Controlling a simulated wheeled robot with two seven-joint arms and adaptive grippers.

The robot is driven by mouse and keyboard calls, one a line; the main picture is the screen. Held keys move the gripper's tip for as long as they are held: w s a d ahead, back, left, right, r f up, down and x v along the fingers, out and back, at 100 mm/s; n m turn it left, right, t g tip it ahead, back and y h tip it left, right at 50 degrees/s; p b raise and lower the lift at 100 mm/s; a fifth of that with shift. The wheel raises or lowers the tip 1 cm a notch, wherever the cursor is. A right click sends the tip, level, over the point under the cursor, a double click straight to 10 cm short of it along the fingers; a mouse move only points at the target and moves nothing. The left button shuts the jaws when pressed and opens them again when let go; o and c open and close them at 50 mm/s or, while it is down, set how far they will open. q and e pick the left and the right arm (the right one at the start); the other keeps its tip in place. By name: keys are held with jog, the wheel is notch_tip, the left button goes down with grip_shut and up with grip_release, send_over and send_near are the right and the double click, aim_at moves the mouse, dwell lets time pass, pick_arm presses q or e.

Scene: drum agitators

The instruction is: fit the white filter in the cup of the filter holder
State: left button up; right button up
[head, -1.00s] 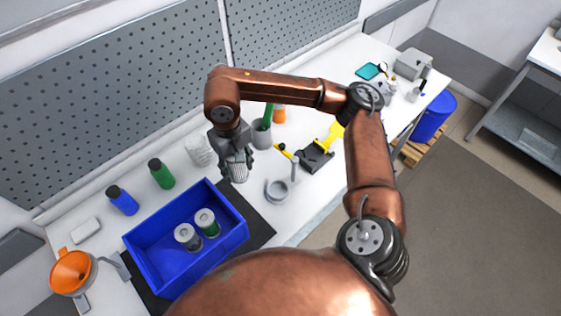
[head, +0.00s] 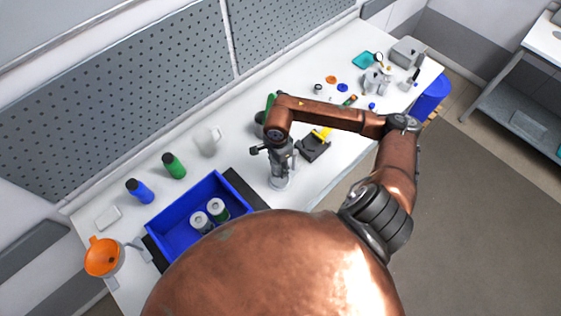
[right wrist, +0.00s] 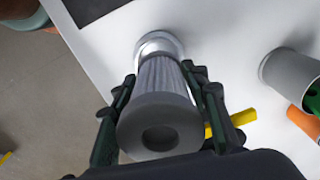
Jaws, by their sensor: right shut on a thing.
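The pale pleated filter (right wrist: 162,82) with a dark grey end cap is between the fingers of my right gripper (right wrist: 158,90), which is shut on it. In the head view my right gripper (head: 279,158) points down and holds the filter (head: 281,172) roughly upright. The filter holder's light grey cup (head: 279,184) is directly below; its round rim also shows at the filter's far end in the right wrist view (right wrist: 158,41). The filter's lower end lines up with the cup, but I cannot tell whether it is inside. My left gripper is out of view.
A blue crate (head: 158,225) with two grey-capped jars stands left of the cup. A black and yellow device (head: 314,149) is to the right. A grey cup (right wrist: 286,72) stands close behind the gripper. A white jug (head: 208,141) and bottles stand near the back wall.

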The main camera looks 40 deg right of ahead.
jog(key=shift+s+d+f+m, duration=0.2)
jog(key=shift+f+m, duration=0.1)
jog(key=shift+m, duration=0.1)
jog(key=shift+f, duration=0.4)
jog(key=shift+f+b, duration=0.65)
jog(key=shift+f, duration=0.75)
jog(key=shift+f+b, duration=0.7)
jog(key=shift+b, duration=0.15)
jog(key=shift+f, duration=0.1)
jog(key=shift+f+b, duration=0.2)
jog(key=shift+b, duration=0.35)
jog(key=shift+f, duration=0.1)
